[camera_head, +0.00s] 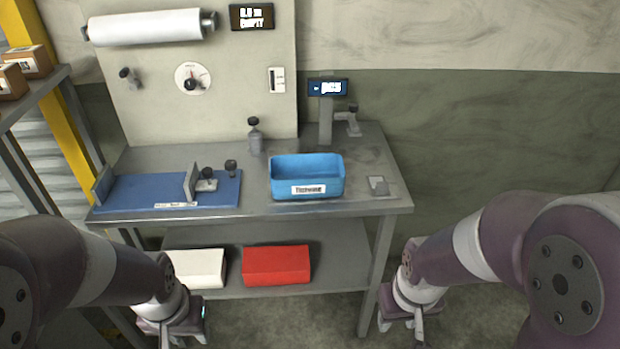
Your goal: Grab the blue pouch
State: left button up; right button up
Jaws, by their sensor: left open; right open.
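No clear blue pouch shows. A blue open-topped bin (307,178) with a white label stands on the grey metal worktable (250,211), near its front edge. I see nothing clearly inside it. A flat blue board (135,192) with grey fittings lies on the table's left side. My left gripper (181,334) is open at the bottom edge, left of centre, in front of and below the tabletop. My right gripper (401,328) is open at the bottom, right of centre, also apart from the table. The fingertips of both are partly hidden or small.
A white box (198,268) and a red box (276,265) sit on the lower shelf. A post with a small screen (327,87) stands at the table's back. A backboard with a white roll (146,27) rises behind. A rack with cardboard boxes (28,61) is at left.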

aim_at(313, 176)
jog(key=i+j, duration=0.15)
jog(key=j, duration=0.15)
jog(key=i+j, duration=0.2)
jog(key=j, duration=0.15)
jog(key=i+j+z, duration=0.1)
jog(key=j, duration=0.2)
jog(key=i+j, duration=0.25)
jog(key=i+j+z, duration=0.1)
jog(key=j, duration=0.3)
jog(key=i+z, duration=0.15)
jog(key=z, duration=0.35)
jog(key=i+z, duration=0.15)
jog(key=z, duration=0.35)
jog(key=i, duration=0.25)
